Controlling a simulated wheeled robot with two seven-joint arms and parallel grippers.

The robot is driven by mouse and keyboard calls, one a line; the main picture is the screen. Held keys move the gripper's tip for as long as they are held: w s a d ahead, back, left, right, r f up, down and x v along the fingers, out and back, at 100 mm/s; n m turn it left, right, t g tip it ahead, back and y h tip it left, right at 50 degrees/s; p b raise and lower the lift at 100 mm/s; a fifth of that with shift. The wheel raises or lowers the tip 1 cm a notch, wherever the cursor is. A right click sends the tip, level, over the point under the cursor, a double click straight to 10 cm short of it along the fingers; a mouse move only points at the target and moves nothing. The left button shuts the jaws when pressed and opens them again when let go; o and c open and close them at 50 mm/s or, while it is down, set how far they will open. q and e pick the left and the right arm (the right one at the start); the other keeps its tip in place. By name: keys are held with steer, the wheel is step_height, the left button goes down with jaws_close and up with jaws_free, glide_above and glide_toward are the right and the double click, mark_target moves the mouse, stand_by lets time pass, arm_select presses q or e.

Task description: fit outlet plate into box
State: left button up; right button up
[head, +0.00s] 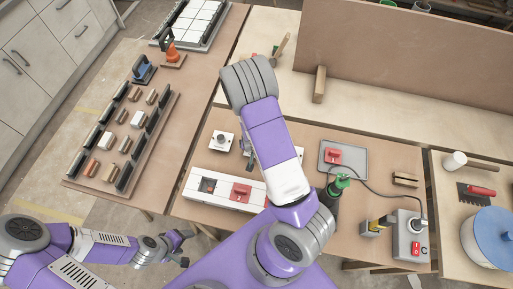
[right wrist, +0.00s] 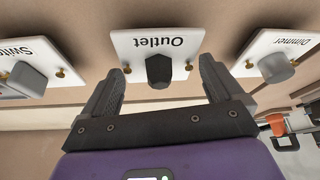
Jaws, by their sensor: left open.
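The outlet plate (right wrist: 127,43) is white with a dark knob and brass screws; its label reads upside down in the right wrist view. My right gripper (right wrist: 165,72) is open, its fingers on either side of the knob with gaps between. In the head view my right arm hides the outlet plate and most of that gripper. The long white box (head: 257,200) lies on the table nearer me, partly covered by my right arm; a dark opening and a red switch show in its top. My left gripper (head: 186,248) is open and empty at lower left, off the table's front edge.
The dimmer plate (right wrist: 258,48) and switch plate (right wrist: 42,52) flank the outlet plate. A grey plate with a red switch (head: 332,155), a green-topped tool (head: 338,187) and a corded grey unit (head: 408,238) stand to the right. A rack of small blocks (head: 130,130) lies left.

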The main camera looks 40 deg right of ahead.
steer(key=shift+r+p, duration=0.3)
steer(key=shift+c, duration=1.3)
steer(key=shift+r+p, duration=1.85)
steer(key=shift+r, duration=0.35)
